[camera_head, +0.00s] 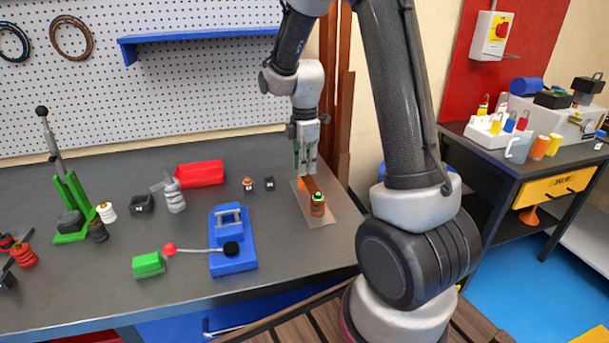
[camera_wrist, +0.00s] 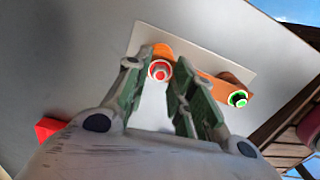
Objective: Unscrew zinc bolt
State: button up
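An orange-brown bar lies on a pale plate (camera_head: 335,217); the plate also shows in the wrist view (camera_wrist: 190,43). One bolt with a red-marked top (camera_wrist: 160,70) stands at the bar's far end. Another with a green-marked top (camera_head: 318,197) is at its near end and also shows in the wrist view (camera_wrist: 238,99). I cannot tell from colour which bolt is zinc. My gripper (camera_head: 306,170) points down over the far end. In the wrist view its fingers (camera_wrist: 159,68) are apart, one on each side of the red-marked bolt, with a gap visible. Contact and height are unclear.
A blue tool with a lever (camera_head: 232,255), a green block (camera_head: 148,264), a red bin (camera_head: 200,174) and a green press (camera_head: 72,210) stand left on the grey bench. A pegboard wall rises behind. Brown posts (camera_head: 338,90) stand close behind my gripper.

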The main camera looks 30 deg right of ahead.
jog(key=m, duration=0.3)
jog(key=shift+m, duration=1.2)
jog(key=m, duration=0.3)
jog(key=shift+m, duration=0.7)
grip_shut()
